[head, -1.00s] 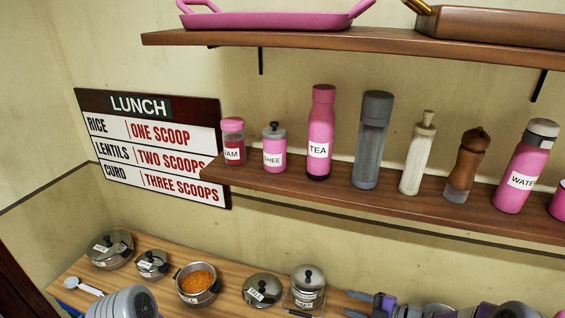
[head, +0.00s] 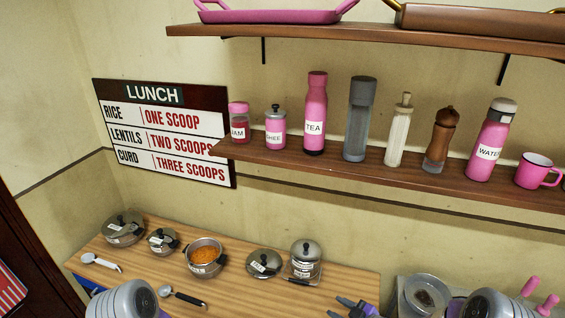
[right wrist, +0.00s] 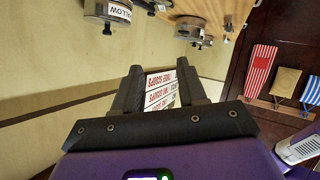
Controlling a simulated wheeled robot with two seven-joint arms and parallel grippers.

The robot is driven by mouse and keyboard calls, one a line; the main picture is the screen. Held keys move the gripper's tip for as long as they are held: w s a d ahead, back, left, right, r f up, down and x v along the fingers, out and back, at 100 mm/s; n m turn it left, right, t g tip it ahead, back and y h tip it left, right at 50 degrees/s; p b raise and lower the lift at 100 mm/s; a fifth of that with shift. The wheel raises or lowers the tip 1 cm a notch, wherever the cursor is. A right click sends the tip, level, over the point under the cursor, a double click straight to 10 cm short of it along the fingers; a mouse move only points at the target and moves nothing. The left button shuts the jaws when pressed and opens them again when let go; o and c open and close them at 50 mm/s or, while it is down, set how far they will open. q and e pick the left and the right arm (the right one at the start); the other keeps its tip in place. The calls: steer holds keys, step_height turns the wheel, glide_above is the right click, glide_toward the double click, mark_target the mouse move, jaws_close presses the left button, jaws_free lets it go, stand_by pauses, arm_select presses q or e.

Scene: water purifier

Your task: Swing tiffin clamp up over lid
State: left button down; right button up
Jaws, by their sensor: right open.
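A small steel container (head: 304,268) with a domed lid (head: 306,250) and black knob stands at the right part of the wooden counter. It has white labels and looks like the tiffin. A short dark bar (head: 297,282) lies low along its front; I cannot tell whether it is the clamp. My right gripper (head: 352,304) is open at the bottom edge of the head view, below and right of this container, apart from it. In the right wrist view its two dark fingers (right wrist: 164,84) are spread with nothing between them. My left gripper is out of view.
Left of the container are a lidded pan (head: 264,262), an open pot of orange food (head: 205,257) and two more lidded pots. Spoons (head: 182,296) lie in front. A glass bowl (head: 428,293) stands right. A bottle shelf (head: 400,182) hangs above.

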steer(key=s+a+f+m+g+h, duration=0.45)
steer(key=s+f+m, duration=0.5)
steer(key=f, duration=0.25)
steer(key=s+a+f+m+g+b, duration=0.1)
steer(key=s+a+f+m+g, duration=0.15)
steer(key=s, duration=0.45)
steer(key=s+a+f+m+g+b, duration=0.1)
steer(key=s+f+m+g, duration=0.2)
steer(key=s, duration=0.4)
step_height(320, 180, down, 8)
steer(key=b, duration=0.8)
steer(key=shift+d+f+t, duration=0.2)
steer(key=shift+d+t, duration=0.1)
steer(key=shift+d, duration=0.05)
